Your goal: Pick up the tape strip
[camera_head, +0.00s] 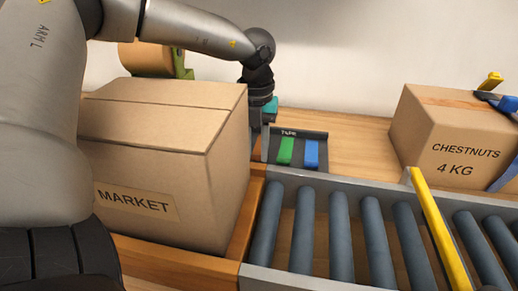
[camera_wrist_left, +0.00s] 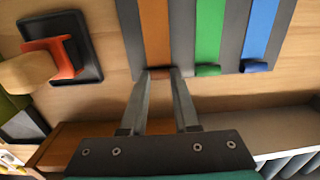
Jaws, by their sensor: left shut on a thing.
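The tape tray (camera_head: 322,166), a dark holder marked TAPE, lies on the wooden table beyond the rollers. In the left wrist view it holds a brown tape strip (camera_wrist_left: 155,35), a green strip (camera_wrist_left: 208,35) and a blue strip (camera_wrist_left: 260,30) side by side. My left gripper (camera_wrist_left: 160,76) is shut on the near end tab of the brown strip, which still lies along the tray. In the head view the green strip (camera_head: 285,151) and blue strip (camera_head: 311,154) show; the brown one and my left fingertips are hidden behind the wrist and the market box. My right gripper is not seen.
A closed MARKET carton (camera_head: 190,115) stands left of the tray, close to my left arm. A CHESTNUTS 4 KG carton (camera_head: 450,145) stands at the right. The roller conveyor (camera_head: 340,235) with a yellow bar (camera_head: 440,230) runs in front. A dark-based orange tool (camera_wrist_left: 65,60) lies left of the tray.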

